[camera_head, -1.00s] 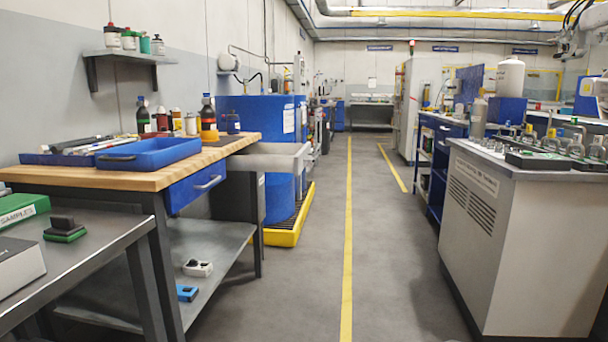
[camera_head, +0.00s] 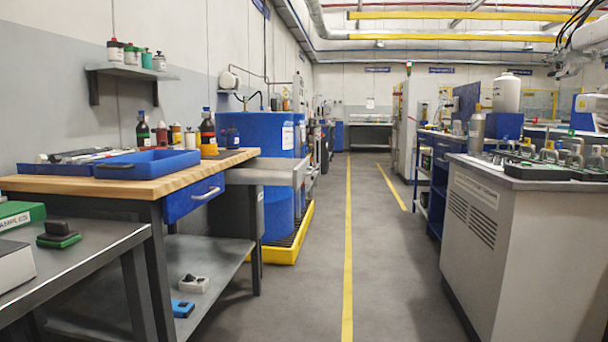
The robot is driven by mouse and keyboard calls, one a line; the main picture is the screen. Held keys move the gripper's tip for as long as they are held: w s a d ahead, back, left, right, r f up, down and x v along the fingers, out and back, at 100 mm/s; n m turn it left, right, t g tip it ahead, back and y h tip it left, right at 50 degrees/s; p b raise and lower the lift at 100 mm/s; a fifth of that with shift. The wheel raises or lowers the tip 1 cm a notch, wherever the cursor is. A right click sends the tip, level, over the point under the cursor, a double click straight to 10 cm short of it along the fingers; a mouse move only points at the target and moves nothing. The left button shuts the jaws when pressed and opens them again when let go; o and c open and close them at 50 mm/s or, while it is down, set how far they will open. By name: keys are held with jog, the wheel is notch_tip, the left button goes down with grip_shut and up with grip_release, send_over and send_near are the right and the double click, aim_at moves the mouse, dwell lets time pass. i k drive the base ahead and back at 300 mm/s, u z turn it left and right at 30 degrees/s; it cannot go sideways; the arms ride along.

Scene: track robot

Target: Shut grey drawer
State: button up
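The grey drawer (camera_head: 278,172) juts out to the right from the far end of the wooden-topped workbench (camera_head: 110,187), past the blue drawer. It stands open, with its grey side and front showing. The blue drawer (camera_head: 194,197) sits under the near part of the top with a light handle and looks shut or nearly so. My gripper is not in view.
A grey table (camera_head: 85,250) stands at the near left. Blue drums (camera_head: 257,140) on a yellow spill tray (camera_head: 280,254) stand beyond the grey drawer. A grey cabinet (camera_head: 520,250) stands at right. The aisle floor (camera_head: 320,270) between is clear.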

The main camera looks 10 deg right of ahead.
aim_at(274, 172)
jog(key=k, duration=0.6)
jog(key=u, duration=0.95)
jog(key=i, duration=1.35)
jog(key=z, duration=0.15)
